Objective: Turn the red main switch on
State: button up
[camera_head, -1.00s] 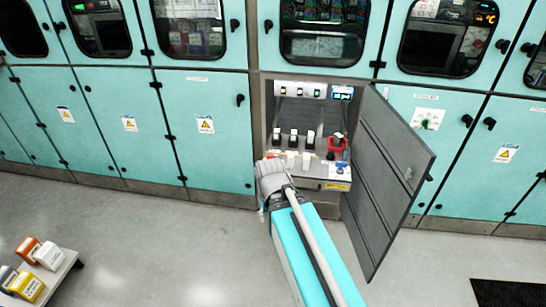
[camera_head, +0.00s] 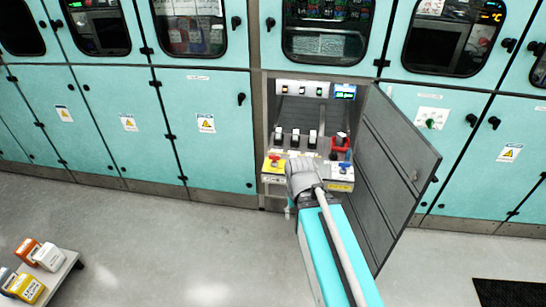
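A red knob on a yellow plate (camera_head: 274,162) sits at the left end of the panel ledge in the open cabinet bay. I cannot read its setting. Another red part, a red housing (camera_head: 340,143) around a dark and white module, stands at the right of the row behind. A blue knob (camera_head: 343,169) is at the right end of the ledge. The grey end of my arm with my gripper (camera_head: 300,172) is in front of the ledge's middle, between the red and blue knobs. The fingers are hidden, and I see nothing held.
Several dark modules with white tops (camera_head: 295,137) stand in the bay below a strip of small lamps (camera_head: 300,89). The open grey door (camera_head: 398,170) bounds the bay on the right. A low table (camera_head: 62,274) with boxes stands far left. The floor in front is clear.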

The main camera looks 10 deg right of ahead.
aim_at(274, 158)
jog(key=z, duration=0.1)
jog(key=i, duration=0.95)
jog(key=u, duration=0.05)
